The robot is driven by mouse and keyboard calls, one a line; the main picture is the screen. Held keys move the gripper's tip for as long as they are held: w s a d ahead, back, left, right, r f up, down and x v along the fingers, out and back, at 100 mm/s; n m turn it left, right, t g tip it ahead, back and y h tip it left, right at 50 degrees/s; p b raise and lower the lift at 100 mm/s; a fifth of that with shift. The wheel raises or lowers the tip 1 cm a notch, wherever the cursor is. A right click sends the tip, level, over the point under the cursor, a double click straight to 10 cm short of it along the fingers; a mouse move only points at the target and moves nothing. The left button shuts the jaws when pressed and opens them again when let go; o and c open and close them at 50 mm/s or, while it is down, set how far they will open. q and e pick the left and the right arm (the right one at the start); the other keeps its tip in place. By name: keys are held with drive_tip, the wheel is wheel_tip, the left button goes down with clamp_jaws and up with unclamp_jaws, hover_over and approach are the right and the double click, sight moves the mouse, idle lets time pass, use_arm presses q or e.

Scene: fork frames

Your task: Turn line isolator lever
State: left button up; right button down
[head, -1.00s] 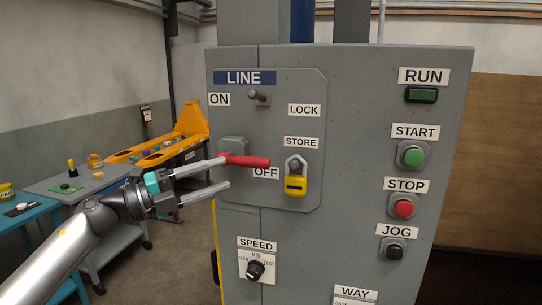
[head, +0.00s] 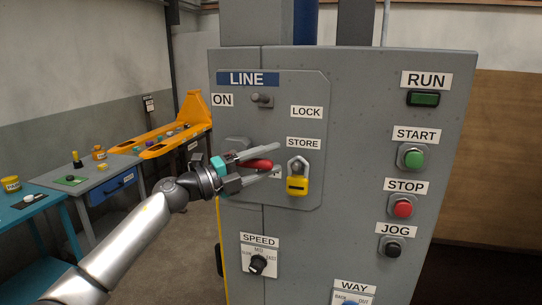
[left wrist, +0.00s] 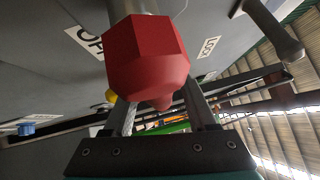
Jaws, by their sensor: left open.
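The line isolator lever has a red handle (head: 258,164) that lies roughly level, pointing right from its grey hub (head: 236,146) toward the OFF label, which is mostly hidden behind my gripper. My left gripper (head: 279,160) is open, with one finger above and one below the red handle. In the left wrist view the red handle (left wrist: 147,58) is large and close in front of the fingers; I cannot tell whether they touch it. My right gripper is not in view.
A yellow padlock (head: 297,184) hangs at STORE, just right of my fingertips. A grey peg (head: 262,99) sticks out near ON. START (head: 412,156), STOP (head: 402,206) and JOG (head: 392,246) buttons line the right side. A speed knob (head: 257,265) sits below.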

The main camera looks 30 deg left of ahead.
use_arm(q)
drive_tip(key=shift+w+d, duration=0.2)
drive_tip(key=shift+w, duration=0.1)
clamp_jaws()
idle(0.4)
idle(1.0)
